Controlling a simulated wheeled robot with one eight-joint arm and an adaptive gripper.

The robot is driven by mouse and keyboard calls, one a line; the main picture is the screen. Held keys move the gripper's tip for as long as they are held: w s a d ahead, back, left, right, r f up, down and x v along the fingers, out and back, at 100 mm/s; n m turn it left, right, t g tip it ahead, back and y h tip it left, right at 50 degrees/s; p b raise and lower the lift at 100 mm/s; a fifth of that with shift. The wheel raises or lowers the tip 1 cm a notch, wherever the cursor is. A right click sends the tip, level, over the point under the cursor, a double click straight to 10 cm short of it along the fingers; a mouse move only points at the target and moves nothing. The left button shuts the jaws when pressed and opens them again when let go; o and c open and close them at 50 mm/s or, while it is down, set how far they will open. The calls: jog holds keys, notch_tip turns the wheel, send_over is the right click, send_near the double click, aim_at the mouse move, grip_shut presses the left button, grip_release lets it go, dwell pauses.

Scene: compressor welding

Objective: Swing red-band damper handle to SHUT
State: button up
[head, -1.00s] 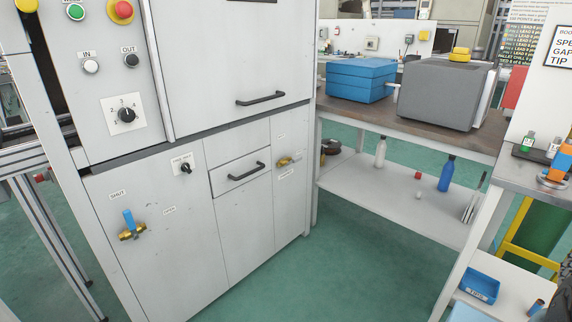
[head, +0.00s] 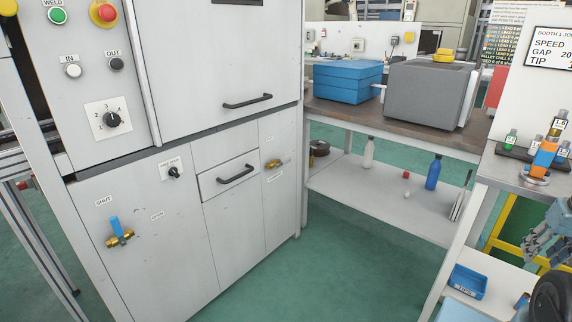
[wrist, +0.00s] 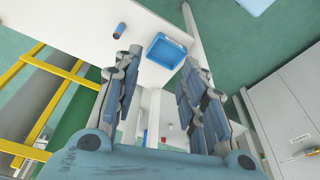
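On the grey cabinet front (head: 140,235), a valve with an upright blue handle (head: 116,227) on a brass body sits at the lower left. A SHUT label (head: 104,201) is above it, and another small label is to its upper right. A second, brass-coloured valve (head: 273,163) sits at the right of the cabinet, between two labels too small to read. I cannot make out a red band on either. My gripper (head: 545,235) is at the right edge, far from both valves. In the wrist view it is open and empty (wrist: 163,62), with its fingers apart.
A drawer handle (head: 236,174) and a rotary knob (head: 174,171) lie between the valves. A workbench (head: 398,120) with a blue box (head: 347,80) stands behind right. A side table (head: 505,172) and blue tray (head: 467,281) are near my gripper. The green floor before the cabinet is clear.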

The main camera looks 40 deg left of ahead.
aim_at(288, 162)
jog(key=w+a+r+n+g+y, duration=0.1)
jog(key=a+r+n+y, duration=0.2)
jog(key=a, duration=1)
jog(key=w+a+r+n+g+y, duration=0.1)
jog(key=a+r+n+y, duration=0.2)
jog(key=a, duration=0.9)
jog(key=a+r+n+y, duration=0.1)
jog(key=a+r+n, duration=0.3)
jog(key=a, duration=0.9)
jog(key=w+a+f+m+g+y, duration=0.15)
jog(key=w+a, duration=0.25)
jog(key=a, duration=0.7)
jog(key=w+a+m+y, duration=0.3)
jog(key=w+a, duration=0.1)
jog(key=a, duration=0.6)
jog(key=w+a+f+m+y, duration=0.3)
jog(key=a+f+m, duration=0.2)
jog(key=a+f, duration=0.55)
jog(key=w+a+f+m+y, duration=0.35)
jog(key=a+f, duration=0.35)
jog(key=f, duration=0.6)
jog(key=shift+m+t+h, duration=0.3)
jog(key=shift+t+h, duration=0.15)
jog(key=shift+h, duration=0.05)
jog(key=a, duration=1.6)
jog(key=shift+w+a+r, duration=0.15)
jog(key=shift+w+a, duration=0.05)
jog(key=shift+a, duration=0.2)
